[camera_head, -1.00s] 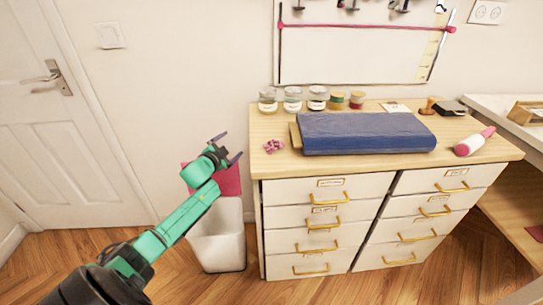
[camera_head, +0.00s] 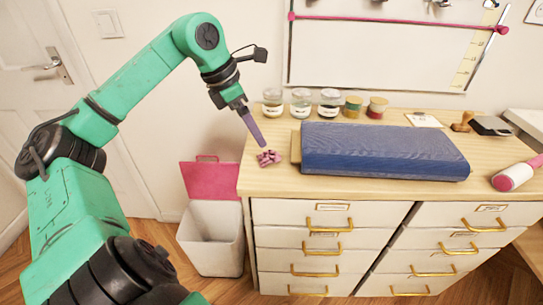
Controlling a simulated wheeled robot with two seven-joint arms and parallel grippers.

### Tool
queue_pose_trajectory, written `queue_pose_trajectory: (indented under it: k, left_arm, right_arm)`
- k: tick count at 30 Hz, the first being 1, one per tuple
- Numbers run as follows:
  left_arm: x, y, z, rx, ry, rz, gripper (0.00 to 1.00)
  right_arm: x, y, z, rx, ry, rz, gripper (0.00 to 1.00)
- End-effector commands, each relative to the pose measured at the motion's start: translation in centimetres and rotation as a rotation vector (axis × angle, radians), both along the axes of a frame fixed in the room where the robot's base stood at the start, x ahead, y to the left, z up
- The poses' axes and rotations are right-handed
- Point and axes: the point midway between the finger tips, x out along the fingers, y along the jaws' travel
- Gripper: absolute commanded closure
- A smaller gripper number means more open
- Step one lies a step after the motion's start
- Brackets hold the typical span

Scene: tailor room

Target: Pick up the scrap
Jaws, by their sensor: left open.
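The scrap (camera_head: 269,158) is a small crumpled pink-purple piece. It lies on the left part of the wooden dresser top, left of the blue fabric. My left gripper (camera_head: 255,135) is above it, pointing down, with a purple finger tip a little above and left of the scrap. The gripper is open and empty; its fingers are seen nearly edge-on. A small gap seems to show between finger and scrap. My right gripper is out of view.
A folded blue fabric (camera_head: 385,150) lies right of the scrap. Several jars (camera_head: 301,102) stand behind it. A white bin (camera_head: 213,236) with a raised pink lid (camera_head: 211,180) stands left of the dresser (camera_head: 330,218). A pink-and-white roller (camera_head: 515,176) lies at right.

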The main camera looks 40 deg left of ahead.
Motion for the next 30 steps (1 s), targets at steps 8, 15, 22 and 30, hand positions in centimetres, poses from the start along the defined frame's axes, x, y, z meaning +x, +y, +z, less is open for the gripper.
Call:
queue_pose_trajectory:
  k: [8,15,22,30]
  left_arm:
    - [1.5,-0.8,-4.3,-0.005,0.002,0.000,0.00]
    - [2.8,-1.3,-8.0,-0.006,0.000,0.002,0.00]
    - [2.9,-1.3,-8.6,-0.004,0.000,0.002,0.04]
    - [2.9,-1.3,-8.5,-0.005,-0.001,0.002,0.85]
  right_arm:
    - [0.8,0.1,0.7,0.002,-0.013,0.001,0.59]
    - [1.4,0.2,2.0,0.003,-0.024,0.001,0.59]
    - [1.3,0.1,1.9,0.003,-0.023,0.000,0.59]
    - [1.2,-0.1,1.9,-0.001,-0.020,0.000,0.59]
